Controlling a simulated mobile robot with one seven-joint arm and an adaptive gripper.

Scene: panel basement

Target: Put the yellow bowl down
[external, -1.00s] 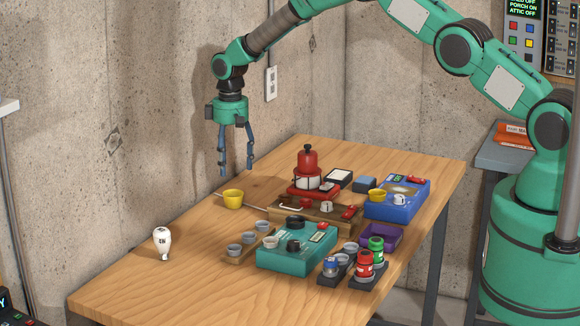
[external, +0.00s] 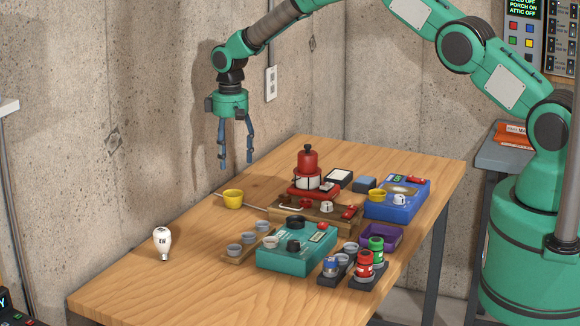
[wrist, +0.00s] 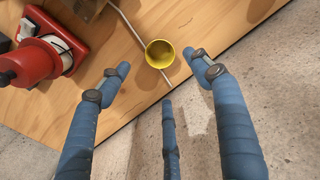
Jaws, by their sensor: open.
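The yellow bowl (external: 233,199) stands upright on the wooden table, near its back-left edge by the concrete wall. It also shows in the wrist view (wrist: 160,54), where it looks empty and touches or lies over a thin rod (wrist: 142,40). My gripper (external: 236,165) hangs above and slightly behind the bowl, fingers pointing down and spread apart, with clear air between them and the bowl. In the wrist view my gripper's blue fingers (wrist: 162,85) are apart and hold nothing.
A red lantern-like object (external: 307,165) stands on the table right of the bowl. A teal box (external: 290,258), a wooden rack of grey cups (external: 236,258) and a white bulb (external: 162,243) are nearer the front. The wall is close behind.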

